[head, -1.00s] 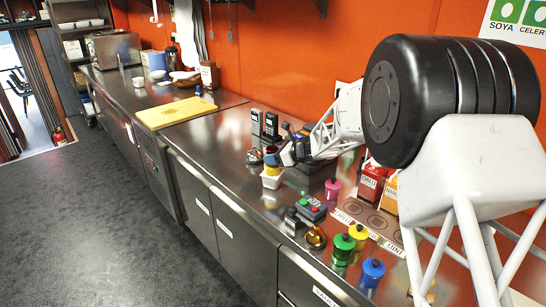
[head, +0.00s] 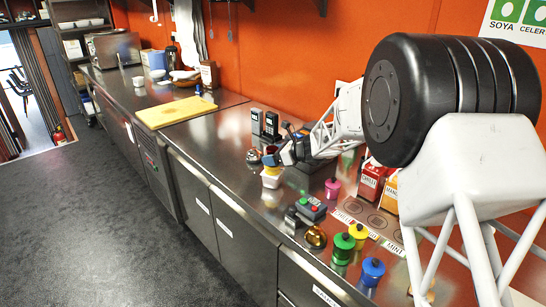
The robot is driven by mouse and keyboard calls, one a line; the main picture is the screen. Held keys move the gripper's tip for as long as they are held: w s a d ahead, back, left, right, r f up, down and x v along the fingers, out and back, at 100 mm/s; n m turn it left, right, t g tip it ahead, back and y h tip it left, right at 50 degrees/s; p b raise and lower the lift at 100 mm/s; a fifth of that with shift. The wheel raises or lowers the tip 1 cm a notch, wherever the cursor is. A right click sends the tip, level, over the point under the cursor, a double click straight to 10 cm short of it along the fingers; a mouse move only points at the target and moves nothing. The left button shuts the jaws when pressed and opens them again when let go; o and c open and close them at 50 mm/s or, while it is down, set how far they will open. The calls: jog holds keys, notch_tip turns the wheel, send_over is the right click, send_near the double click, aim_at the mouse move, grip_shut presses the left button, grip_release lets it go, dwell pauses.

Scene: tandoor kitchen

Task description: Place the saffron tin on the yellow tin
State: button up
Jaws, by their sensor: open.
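My gripper (head: 284,153) is open, small in the head view, at the middle of the steel counter. Just left of its fingers is a small stack of coloured things. A yellow tin (head: 271,170) shows low in the stack, just above a white tub-like base (head: 270,181). A small blue and reddish piece (head: 270,159) is above the yellow. It may be the saffron tin, but it is too small to tell. I cannot tell whether the fingers touch the stack.
Two dark upright devices (head: 264,123) stand behind the gripper. A grey box with coloured buttons (head: 312,207), a brass round thing (head: 316,238), and pink, green, yellow and blue jars stand nearer. A yellow board (head: 175,112) lies farther left.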

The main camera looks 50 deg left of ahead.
jog(key=v, duration=1.2)
jog(key=shift+d, duration=0.1)
dwell(0.8)
jog(key=s+d+r+n+t+h, duration=0.15)
jog(key=d+r, duration=0.25)
jog(key=d, duration=1)
jog(key=s+d+r+n+t+h, duration=0.1)
jog(key=d+r+n+h, duration=0.2)
jog(key=d, duration=1.1)
jog(key=s+d+r+n+t+h, duration=0.1)
jog(key=s+d+r+n+t, duration=0.3)
jog(key=d, duration=1)
jog(key=s+d+n+h, duration=0.1)
jog(key=s+d+h, duration=0.1)
jog(key=s+d, duration=0.5)
jog(key=s+d+f+n+t+h, duration=0.1)
jog(key=s+d, duration=0.7)
jog(key=d, duration=0.8)
jog(key=s+d+f+n+h, duration=0.1)
jog(key=s+d+n+h, duration=0.2)
jog(key=s+d, duration=0.5)
jog(key=d+h, duration=0.1)
jog(key=d, duration=0.2)
